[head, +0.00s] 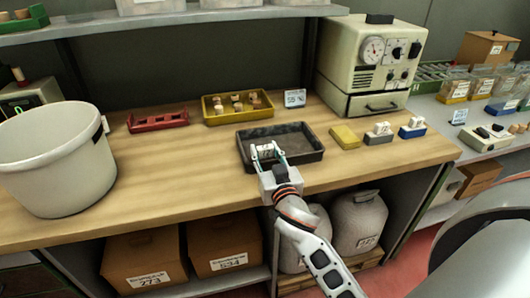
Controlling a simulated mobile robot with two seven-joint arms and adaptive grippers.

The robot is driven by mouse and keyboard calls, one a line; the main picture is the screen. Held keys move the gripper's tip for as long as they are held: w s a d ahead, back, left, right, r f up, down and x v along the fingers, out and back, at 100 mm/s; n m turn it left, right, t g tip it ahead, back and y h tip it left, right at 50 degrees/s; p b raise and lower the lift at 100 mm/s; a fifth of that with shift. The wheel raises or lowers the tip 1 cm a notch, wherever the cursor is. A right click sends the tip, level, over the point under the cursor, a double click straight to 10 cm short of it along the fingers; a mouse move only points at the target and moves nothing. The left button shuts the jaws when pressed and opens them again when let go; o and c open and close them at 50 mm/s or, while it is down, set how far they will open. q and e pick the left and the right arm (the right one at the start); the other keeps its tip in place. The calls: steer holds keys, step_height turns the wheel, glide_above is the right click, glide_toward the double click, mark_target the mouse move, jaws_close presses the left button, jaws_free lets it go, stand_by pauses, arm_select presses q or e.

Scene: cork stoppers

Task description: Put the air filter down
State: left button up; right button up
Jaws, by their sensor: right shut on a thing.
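My right gripper (269,152) comes in from the lower right and is shut on a small white piece with dark marks, which I take to be the air filter (266,151). The filter is at the near left part of a dark, shallow tray (308,154) on the wooden bench. I cannot tell whether it touches the tray floor or hangs just above it. The gripper hides part of the tray's near wall. My left gripper is not in view.
A yellow tray of corks (212,119) and a red rack (158,122) stand behind. A yellow block (345,137), a grey block (378,139) and a blue block (412,132) are right of the dark tray. A white bucket (60,165) stands left.

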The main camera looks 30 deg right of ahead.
steer(key=shift+f, duration=0.15)
steer(key=o, duration=1.1)
steer(key=shift+s, duration=0.15)
steer(key=b+v, duration=0.1)
steer(key=v, duration=0.9)
steer(key=shift+s+a, duration=0.1)
steer(key=shift+s+a+r, duration=0.2)
steer(key=shift+s, duration=0.5)
